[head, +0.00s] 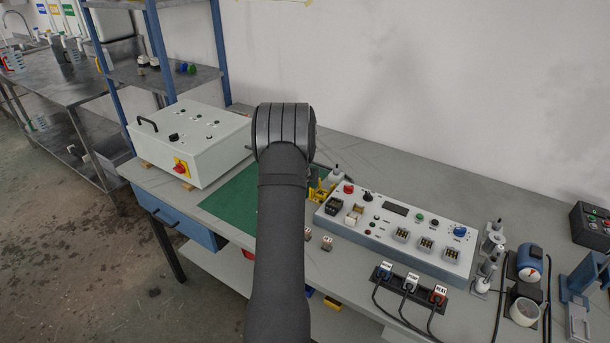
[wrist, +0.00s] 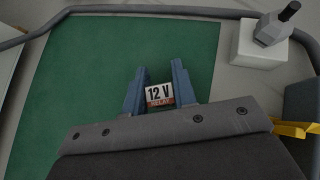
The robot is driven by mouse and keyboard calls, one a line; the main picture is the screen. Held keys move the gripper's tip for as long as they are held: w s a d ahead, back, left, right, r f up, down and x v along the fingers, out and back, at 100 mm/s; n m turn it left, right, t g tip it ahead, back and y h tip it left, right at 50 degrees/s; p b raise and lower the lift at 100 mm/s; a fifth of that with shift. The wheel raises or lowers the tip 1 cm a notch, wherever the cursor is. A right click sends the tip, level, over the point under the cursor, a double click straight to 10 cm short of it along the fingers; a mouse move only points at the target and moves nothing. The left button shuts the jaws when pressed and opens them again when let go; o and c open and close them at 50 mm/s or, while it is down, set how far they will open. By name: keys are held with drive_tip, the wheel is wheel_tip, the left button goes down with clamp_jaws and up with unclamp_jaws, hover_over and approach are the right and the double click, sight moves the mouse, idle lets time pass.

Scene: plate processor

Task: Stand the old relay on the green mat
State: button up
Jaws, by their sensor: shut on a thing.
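In the wrist view, a small relay (wrist: 159,95) with a white and red label reading "12 V RELAY" sits between the two blue fingers of my gripper (wrist: 159,84). The gripper is shut on it. The green mat (wrist: 85,70) lies behind and below the relay; whether the relay touches it I cannot tell. In the head view the mat (head: 228,205) shows left of my arm, which hides my gripper, the held relay and part of the mat.
Two small labelled blocks (head: 327,243) stand on the bench by the mat's right side. A white control panel (head: 400,229) with knobs and sockets is to the right. A grey-white box (head: 190,142) with a red switch stands left. Yellow parts (head: 319,192) are beside my arm.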

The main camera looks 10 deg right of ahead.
drive_tip(key=shift+f, duration=0.2)
drive_tip(key=o, duration=1)
drive_tip(key=shift+r, duration=0.2)
drive_tip(key=shift+s+a+r, duration=0.1)
drive_tip(key=shift+s+r, duration=0.1)
drive_tip(key=shift+s, duration=0.05)
drive_tip(key=v, duration=1.1)
drive_tip(key=shift+s+a+r, duration=0.1)
drive_tip(key=shift+s+r, duration=0.05)
drive_tip(key=x, duration=1.2)
